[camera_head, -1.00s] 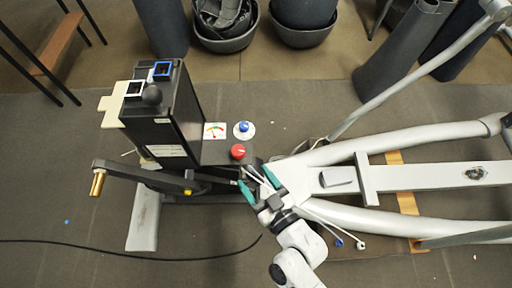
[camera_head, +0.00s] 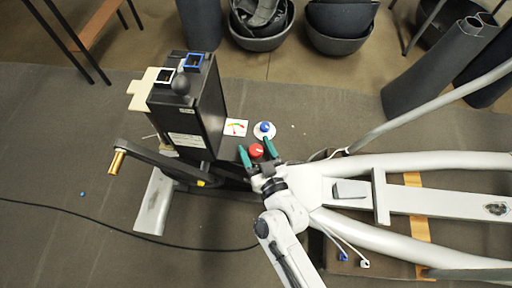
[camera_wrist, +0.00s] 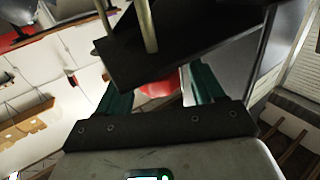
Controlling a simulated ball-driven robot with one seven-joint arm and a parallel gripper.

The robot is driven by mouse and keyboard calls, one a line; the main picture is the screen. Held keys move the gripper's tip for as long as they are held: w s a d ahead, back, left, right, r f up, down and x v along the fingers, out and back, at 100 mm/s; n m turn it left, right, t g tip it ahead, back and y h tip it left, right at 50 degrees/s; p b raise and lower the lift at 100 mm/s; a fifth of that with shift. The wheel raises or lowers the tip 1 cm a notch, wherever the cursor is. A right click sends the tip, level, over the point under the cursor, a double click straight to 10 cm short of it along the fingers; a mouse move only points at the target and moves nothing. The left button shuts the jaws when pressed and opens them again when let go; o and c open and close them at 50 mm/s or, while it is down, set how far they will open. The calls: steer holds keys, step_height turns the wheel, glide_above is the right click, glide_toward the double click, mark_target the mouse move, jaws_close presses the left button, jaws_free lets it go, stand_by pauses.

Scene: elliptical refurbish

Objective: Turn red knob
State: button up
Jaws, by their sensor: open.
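The red knob (camera_head: 256,150) sits on the machine's base beside the dark upright housing in the head view. My gripper (camera_head: 256,151) is open, with its two green fingers on either side of the red knob; I cannot tell whether they touch it. In the wrist view, the red knob (camera_wrist: 158,88) shows between the green fingers, partly hidden by a dark plate in front. A blue knob (camera_head: 264,128) on a white disc is just beyond the red one. A small gauge card (camera_head: 235,127) with coloured marks is to its left.
The dark housing (camera_head: 190,110) stands left of my gripper, with a crank arm and brass handle (camera_head: 117,161) lower left. A white-grey frame (camera_head: 440,165) runs right. A black cable (camera_head: 90,222) lies on the floor. Grey tubs (camera_head: 262,25) stand at the back.

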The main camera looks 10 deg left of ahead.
steer(key=c, duration=0.9)
steer(key=shift+c, duration=0.2)
steer(key=m+h+p, duration=0.1)
steer(key=p, duration=0.3)
steer(key=shift+w+r+t+p, duration=0.1)
steer(key=shift+r+t+p, duration=0.2)
steer(key=shift+r+p, duration=0.1)
steer(key=shift+h+p, duration=0.5)
steer(key=shift+p, duration=0.1)
steer(key=shift+f+m+t+h+p, duration=0.1)
steer(key=shift+m+t+h+p, duration=0.4)
steer(key=shift+p, duration=0.5)
steer(key=shift+f+m+h+p, duration=0.2)
steer(key=shift+m+h+p, duration=0.8)
steer(key=shift+h, duration=0.6)
steer(key=shift+f+m+t+h, duration=0.15)
steer(key=shift+m+t+h, duration=0.15)
steer(key=shift+m+h, duration=1.2)
steer(key=shift+h, duration=0.4)
